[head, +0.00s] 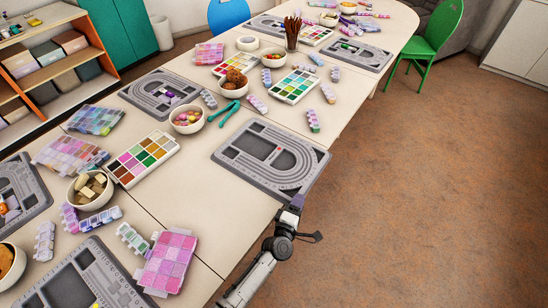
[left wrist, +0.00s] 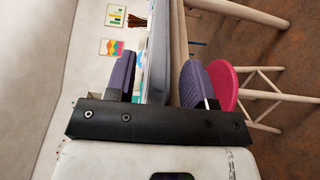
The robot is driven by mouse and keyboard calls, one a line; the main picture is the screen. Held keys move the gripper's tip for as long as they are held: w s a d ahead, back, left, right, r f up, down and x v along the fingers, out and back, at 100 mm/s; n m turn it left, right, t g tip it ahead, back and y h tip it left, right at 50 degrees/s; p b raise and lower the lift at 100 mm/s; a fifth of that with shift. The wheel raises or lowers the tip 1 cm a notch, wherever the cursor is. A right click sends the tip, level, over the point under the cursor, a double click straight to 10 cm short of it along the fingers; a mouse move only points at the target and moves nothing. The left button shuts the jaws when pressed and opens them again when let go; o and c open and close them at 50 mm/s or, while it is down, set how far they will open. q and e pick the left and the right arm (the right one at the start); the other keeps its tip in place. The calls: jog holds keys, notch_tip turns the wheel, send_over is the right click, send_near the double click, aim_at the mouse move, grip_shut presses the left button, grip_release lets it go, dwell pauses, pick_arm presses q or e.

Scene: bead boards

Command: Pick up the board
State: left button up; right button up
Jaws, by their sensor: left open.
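The grey bead board (head: 235,150) lies on the table with its near right side at the table's edge, seeming to overhang it slightly. It has compartments, a curved track and a small red piece. My left gripper (head: 297,203) is at the board's near right corner. In the left wrist view my left gripper (left wrist: 160,82) is open, with purple fingers spread apart. The board (left wrist: 157,50) shows edge-on between the fingers, with gaps on both sides. My right gripper is not in view.
A green tong-like tool (head: 224,113), a bowl of beads (head: 187,120) and a colour palette (head: 142,158) lie left of the board. Another grey board (head: 82,280) is at lower left. A pink stool (left wrist: 222,85) shows in the left wrist view. The floor right of the table is clear.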

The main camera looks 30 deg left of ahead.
pick_arm(q)
grip_shut()
dwell(0.4)
jog(key=shift+r, duration=0.1)
